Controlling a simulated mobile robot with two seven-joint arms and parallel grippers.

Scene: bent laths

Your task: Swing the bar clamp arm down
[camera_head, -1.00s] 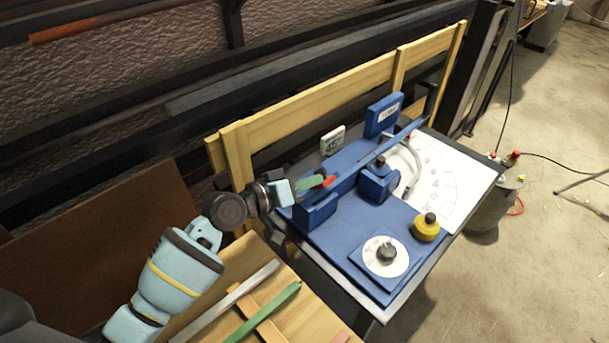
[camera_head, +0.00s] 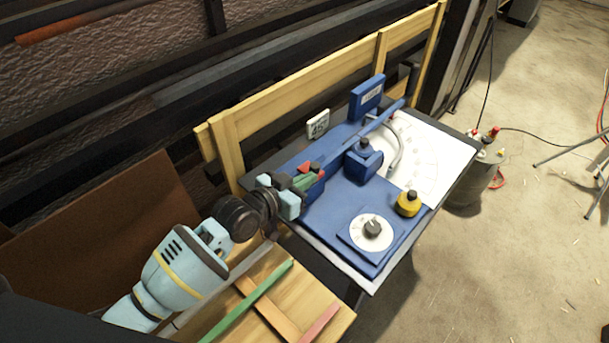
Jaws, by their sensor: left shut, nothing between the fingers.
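The blue bending machine (camera_head: 330,215) stands on a grey-topped table. A long blue bar (camera_head: 382,122), which looks like the clamp arm, runs along it from near my left gripper toward the back right, by a dark upright handle (camera_head: 413,76). I cannot tell how far the bar is from the base. My left gripper (camera_head: 306,181) is shut, with nothing held, at the machine's near left end. Small red parts (camera_head: 317,167) and a green piece show at its fingers; whether they touch is unclear. The gripper hides the machine's left end block. My right gripper is out of view.
A white dial (camera_head: 371,227) and a yellow knob (camera_head: 408,204) are at the machine's front. A "45°" sign (camera_head: 318,124) stands behind. A wooden bench (camera_head: 285,318) with a green lath (camera_head: 250,300) is at the front. A wooden rail (camera_head: 310,85) runs behind.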

